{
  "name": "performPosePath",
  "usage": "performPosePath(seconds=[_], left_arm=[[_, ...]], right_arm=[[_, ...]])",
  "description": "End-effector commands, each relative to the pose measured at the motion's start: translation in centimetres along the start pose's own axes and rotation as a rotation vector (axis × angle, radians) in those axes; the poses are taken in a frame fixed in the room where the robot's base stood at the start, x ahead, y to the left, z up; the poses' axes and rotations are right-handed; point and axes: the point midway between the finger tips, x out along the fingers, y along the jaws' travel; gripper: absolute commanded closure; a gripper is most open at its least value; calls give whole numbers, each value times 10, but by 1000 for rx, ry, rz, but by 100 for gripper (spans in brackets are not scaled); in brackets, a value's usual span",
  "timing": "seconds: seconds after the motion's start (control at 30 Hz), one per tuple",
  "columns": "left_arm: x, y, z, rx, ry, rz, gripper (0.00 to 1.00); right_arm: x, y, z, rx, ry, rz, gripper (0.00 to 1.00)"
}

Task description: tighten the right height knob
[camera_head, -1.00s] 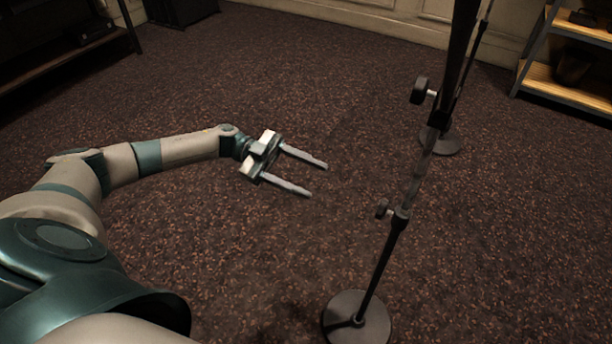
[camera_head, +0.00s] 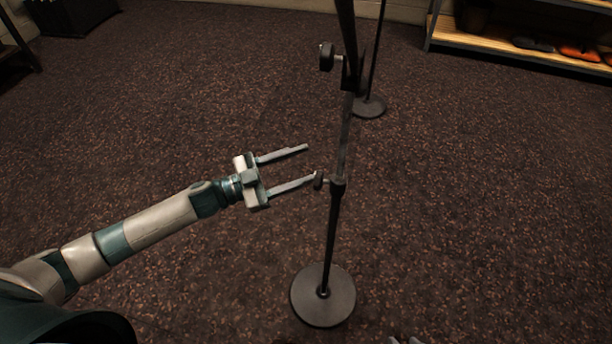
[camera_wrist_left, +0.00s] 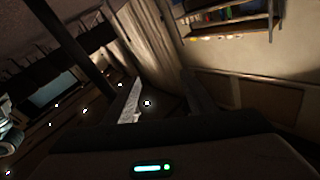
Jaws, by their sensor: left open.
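A dark microphone stand (camera_head: 334,225) stands upright on a round base, right of my left gripper. Its small height knob (camera_head: 319,181) sticks out to the left at mid-pole. A larger dark knob (camera_head: 327,57) sits higher up on the same stand. My left gripper (camera_head: 311,161) is open and empty, with its fingers pointing right. In the picture its nearer fingertip lies right beside the small knob; I cannot tell whether they touch. The left wrist view shows the fingers (camera_wrist_left: 163,90) apart with nothing between them. Pale tips at the head view's bottom edge may be my right gripper (camera_head: 405,341).
A second stand's round base (camera_head: 369,107) is on the carpet behind the first. A shelf (camera_head: 510,45) with items stands at the back right. A dark box (camera_head: 72,15) is at the back left. The carpet (camera_head: 190,110) between is clear.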

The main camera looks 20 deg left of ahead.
Motion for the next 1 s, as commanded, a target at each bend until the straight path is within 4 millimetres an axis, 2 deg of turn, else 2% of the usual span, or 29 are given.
performPosePath(seconds=[0.1,0.27,0.37,0.57,0.77,0.9,1.0], left_arm=[[9,9,11,-37,-75,-154,49],[2,18,32,-94,-228,-339,49],[-13,28,47,-142,-345,-437,49],[-63,63,76,-258,-618,-580,49],[-129,122,94,-402,-915,-637,49],[-173,177,98,-514,-1098,-620,49],[-192,215,97,-582,-1175,-585,49]], right_arm=[[0,0,0,1,0,0,69],[0,0,0,1,0,0,69],[0,0,0,2,0,0,69],[0,0,0,2,0,0,69],[0,0,0,2,0,0,69],[0,0,0,2,0,0,69],[0,0,0,2,0,0,69]])
